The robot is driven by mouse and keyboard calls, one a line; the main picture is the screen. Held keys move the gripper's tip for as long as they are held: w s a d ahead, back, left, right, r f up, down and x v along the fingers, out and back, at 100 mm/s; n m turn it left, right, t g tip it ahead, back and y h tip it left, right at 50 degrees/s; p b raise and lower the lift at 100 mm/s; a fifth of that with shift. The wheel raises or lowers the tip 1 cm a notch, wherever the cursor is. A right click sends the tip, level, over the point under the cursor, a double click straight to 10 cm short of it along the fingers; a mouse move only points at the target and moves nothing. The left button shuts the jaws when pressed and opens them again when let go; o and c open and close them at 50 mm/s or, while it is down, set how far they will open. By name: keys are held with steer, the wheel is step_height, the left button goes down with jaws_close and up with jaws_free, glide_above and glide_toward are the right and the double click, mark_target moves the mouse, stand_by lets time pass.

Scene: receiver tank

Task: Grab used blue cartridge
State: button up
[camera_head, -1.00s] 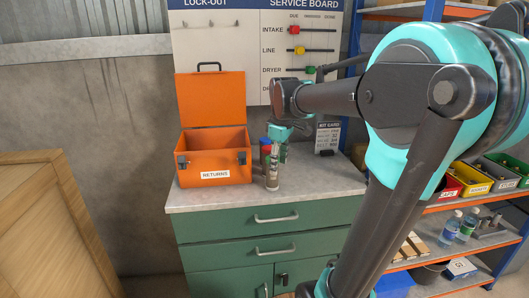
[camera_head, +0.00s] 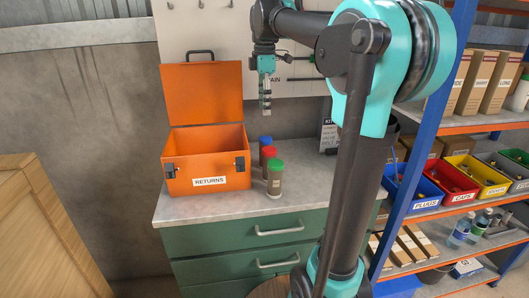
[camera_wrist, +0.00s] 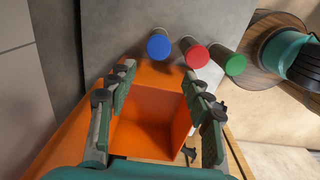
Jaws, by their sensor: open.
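The blue-capped cartridge (camera_head: 265,142) stands at the back of a short row on the counter, right of the orange box. The red-capped cartridge (camera_head: 268,155) and the green-capped cartridge (camera_head: 275,181) stand in front of it. In the wrist view the blue cap (camera_wrist: 159,47) is left of the red cap (camera_wrist: 195,53) and green cap (camera_wrist: 232,65). My gripper (camera_head: 265,100) hangs above the row, fingers down, apart from the cartridges. In the wrist view my gripper (camera_wrist: 160,76) is open and empty, its fingers spread over the box.
The open orange RETURNS box (camera_head: 208,182) stands on the grey counter (camera_head: 235,205), left of the cartridges, with its lid raised. A wall board (camera_head: 200,35) is behind. A card stand (camera_head: 328,137) is at the right. Shelving with bins (camera_head: 430,196) fills the far right.

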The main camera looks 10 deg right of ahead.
mark_target(265, 138)
step_height(265, 138, down, 10)
steer(key=shift+r, duration=0.1)
steer(key=shift+w+d+f, duration=0.15)
steer(key=shift+f, duration=2.6)
steer(key=c, duration=1)
steer(key=shift+r, duration=0.15)
